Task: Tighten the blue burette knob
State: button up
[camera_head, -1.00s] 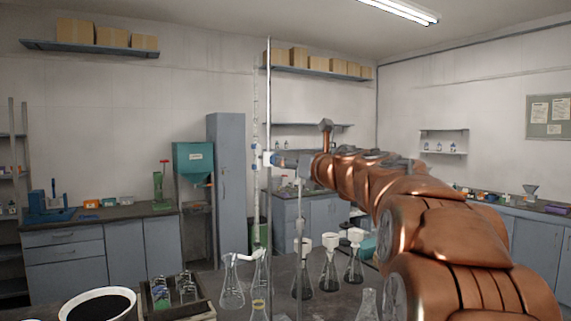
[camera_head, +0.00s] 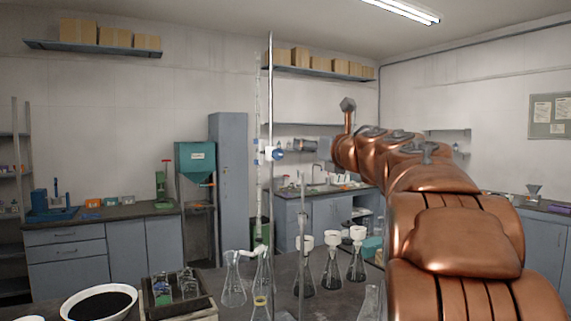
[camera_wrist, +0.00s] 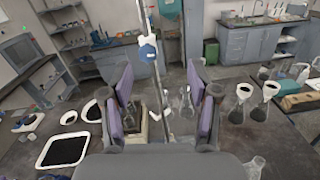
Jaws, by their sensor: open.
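The blue knob (camera_head: 278,154) sits on a white clamp at the tall metal stand rod (camera_head: 270,95), with the thin glass burette (camera_head: 257,110) just left of the rod. In the wrist view the blue knob (camera_wrist: 147,51) shows beyond my fingertips, left of centre, with the rod behind it. My gripper (camera_wrist: 161,74) is open, its purple-padded fingers wide apart and nothing held between them.
Several flasks with white funnels (camera_head: 331,262) stand on the bench below my arm. A tray (camera_head: 205,300) and a white bowl of dark powder (camera_head: 98,303) are at the left. The air around the knob looks clear.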

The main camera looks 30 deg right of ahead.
jog(key=b, duration=0.1)
jog(key=n+y+b, duration=0.1)
jog(key=n+b, duration=0.1)
jog(key=b, duration=0.4)
send_near(279, 155)
jog(key=shift+w+d+r+p, duration=0.15)
jog(key=shift+w+p, duration=0.6)
jog(key=shift+w, duration=1.45)
jog(key=shift+w+d+r+p, duration=0.2)
jog(key=shift+w+p, duration=0.5)
jog(key=shift+w, duration=1.5)
jog(key=shift+f, duration=0.15)
jog(key=shift+d, duration=0.1)
jog(key=shift+c, duration=0.5)
jog(key=c, duration=1.1)
jog(key=shift+o, duration=0.2)
